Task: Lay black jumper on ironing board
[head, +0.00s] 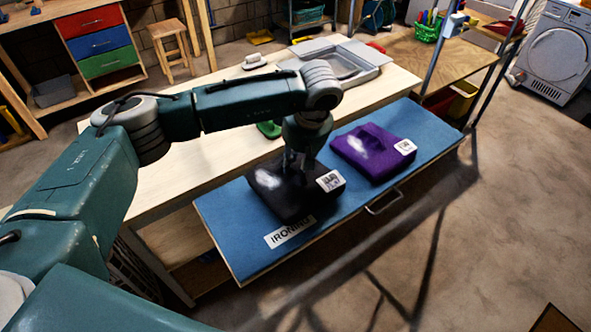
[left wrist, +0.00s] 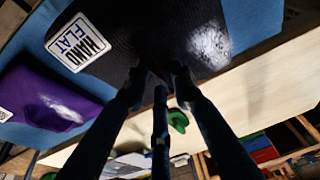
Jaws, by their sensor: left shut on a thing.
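The black jumper (head: 296,190) is a folded dark bundle with a white label, on or just above the blue ironing board (head: 228,212) near its label end; I cannot tell if it bears fully on the board. My left gripper (head: 297,165) comes down from above and is shut on the jumper. In the left wrist view the jumper (left wrist: 150,35) fills the top, its label reading "HAND FLAT", and the fingers of my left gripper (left wrist: 158,80) meet at its edge. My right gripper is not in view.
A folded purple garment (head: 372,152) lies on the board to the right of the jumper, with a narrow gap. A pale wooden worktop (head: 180,170) stands behind, with a grey sink (head: 345,62) and a green thing (head: 269,129).

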